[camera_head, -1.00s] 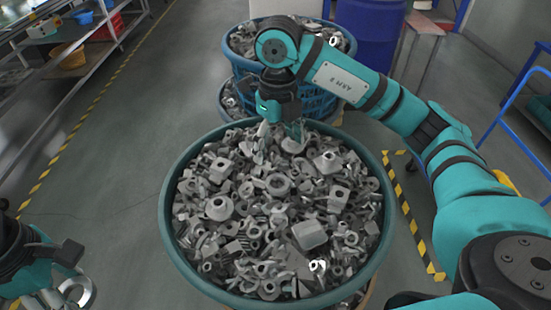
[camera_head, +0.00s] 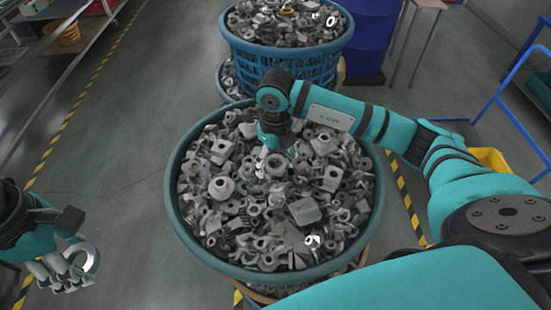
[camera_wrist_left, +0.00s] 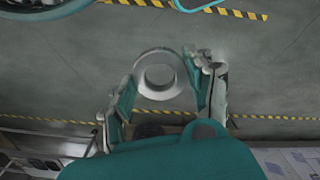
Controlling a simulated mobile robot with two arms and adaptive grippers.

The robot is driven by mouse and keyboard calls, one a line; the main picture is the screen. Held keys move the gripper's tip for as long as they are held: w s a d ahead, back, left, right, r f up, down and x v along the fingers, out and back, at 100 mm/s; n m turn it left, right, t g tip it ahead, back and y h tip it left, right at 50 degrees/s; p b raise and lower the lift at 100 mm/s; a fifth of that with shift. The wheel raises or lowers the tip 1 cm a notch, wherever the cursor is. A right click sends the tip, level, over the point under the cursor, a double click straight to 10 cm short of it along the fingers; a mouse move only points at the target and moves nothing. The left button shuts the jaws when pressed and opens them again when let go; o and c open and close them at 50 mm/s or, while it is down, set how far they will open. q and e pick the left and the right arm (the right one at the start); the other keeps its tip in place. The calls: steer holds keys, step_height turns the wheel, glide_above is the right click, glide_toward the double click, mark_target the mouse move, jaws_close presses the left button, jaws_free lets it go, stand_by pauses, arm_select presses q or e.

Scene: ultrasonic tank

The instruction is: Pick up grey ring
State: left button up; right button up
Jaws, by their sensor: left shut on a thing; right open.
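My left gripper (camera_head: 66,270) is at the lower left of the head view, over the floor and outside the basket. It is shut on a grey ring (camera_head: 96,259), which also shows between the fingers in the left wrist view (camera_wrist_left: 139,79). My right gripper (camera_head: 272,158) points down over the back-middle of the large basket (camera_head: 176,225). It is open, and its fingertips are at or just above the pile of grey metal parts (camera_head: 240,215). Several ring-shaped parts lie in that pile. Whether the right fingertips touch a part cannot be told.
A blue basket (camera_head: 285,72) with more metal parts stands behind the large one. A blue barrel (camera_head: 368,40) is at the back right. Shelving (camera_head: 30,80) runs along the left. Open floor (camera_head: 110,160) with yellow-black tape lies between the shelving and the baskets.

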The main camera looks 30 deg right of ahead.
steer(key=shift+f, duration=0.2)
steer(key=c, duration=1.3)
steer(key=shift+o, duration=0.2)
steer(key=shift+w+r, duration=0.1)
